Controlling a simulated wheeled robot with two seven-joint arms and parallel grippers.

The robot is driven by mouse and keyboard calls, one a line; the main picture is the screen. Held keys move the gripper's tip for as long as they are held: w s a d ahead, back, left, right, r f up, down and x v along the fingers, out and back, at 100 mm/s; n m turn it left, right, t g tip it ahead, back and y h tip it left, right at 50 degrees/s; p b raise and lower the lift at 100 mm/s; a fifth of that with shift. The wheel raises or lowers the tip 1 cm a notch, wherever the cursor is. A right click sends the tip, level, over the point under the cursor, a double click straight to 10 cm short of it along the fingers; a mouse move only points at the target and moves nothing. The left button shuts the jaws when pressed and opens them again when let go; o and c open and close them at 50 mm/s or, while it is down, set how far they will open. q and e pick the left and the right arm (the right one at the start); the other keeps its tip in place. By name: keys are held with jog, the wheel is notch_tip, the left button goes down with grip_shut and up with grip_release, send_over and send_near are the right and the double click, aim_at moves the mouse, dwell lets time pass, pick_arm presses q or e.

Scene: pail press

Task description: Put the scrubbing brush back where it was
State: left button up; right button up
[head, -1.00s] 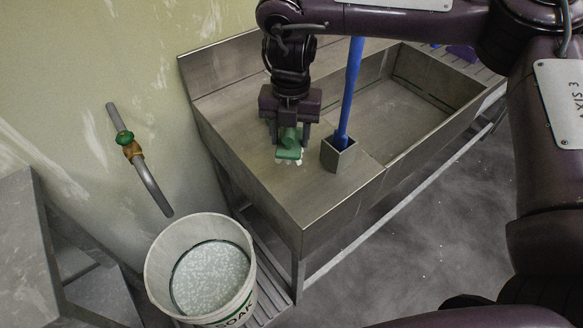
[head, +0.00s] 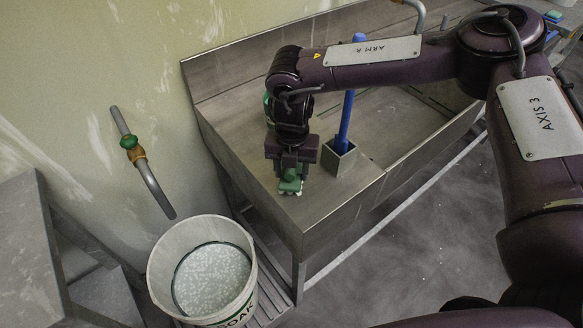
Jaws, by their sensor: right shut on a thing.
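The scrubbing brush (head: 290,187) is green with pale bristles underneath. My right gripper (head: 290,174) is shut on it, pointing down at the near left end of the steel sink counter (head: 325,198). The brush is very low over the counter top or touching it; I cannot tell which. My gripper hides part of the brush. My left gripper is not in view.
A grey square holder (head: 338,160) with a blue handle (head: 346,120) stands close right of my gripper. The sink basin lies beyond it. A white pail (head: 161,270) of pale liquid stands below the counter's left end. A pipe with a green valve (head: 129,141) is on the wall.

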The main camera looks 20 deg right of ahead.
jog(key=shift+f, duration=0.2)
jog(key=o, duration=0.9)
jog(key=shift+r, duration=0.1)
jog(key=shift+r, duration=0.45)
notch_tip(320, 180, up, 11)
jog(key=shift+r+b, duration=0.2)
jog(key=shift+b, duration=0.5)
jog(key=shift+d, duration=0.1)
